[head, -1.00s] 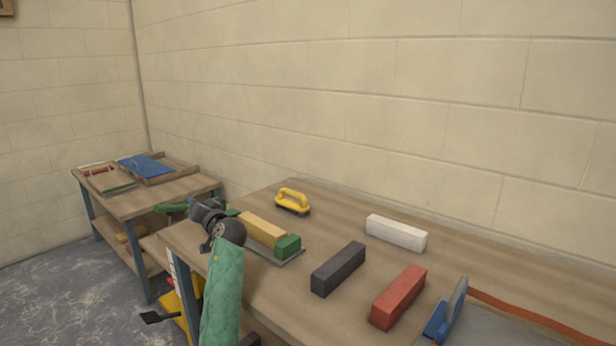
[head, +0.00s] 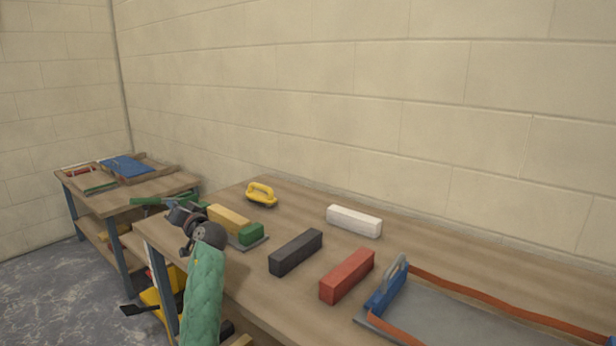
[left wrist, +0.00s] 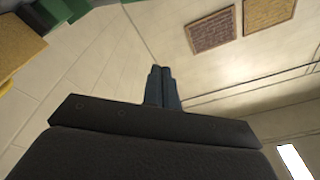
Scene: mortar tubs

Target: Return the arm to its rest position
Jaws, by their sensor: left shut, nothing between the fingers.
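My left arm, in a green sleeve (head: 203,295), rises from the bottom of the head view beside the near left corner of the workbench. My left gripper (head: 172,205) is small and partly hidden by its dark wrist there; it points away to the left. In the left wrist view the two blue-grey fingers (left wrist: 163,75) are together with nothing between them. Walls and wall panels show beyond the fingers. My right gripper is in neither view.
The workbench (head: 310,220) holds a yellow-handled tool (head: 261,193), a yellow block (head: 229,219), a green block (head: 250,233), and dark (head: 296,252), red (head: 347,276) and white (head: 354,221) bars. A grey tray (head: 450,320) is at right. A smaller table (head: 130,197) stands left.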

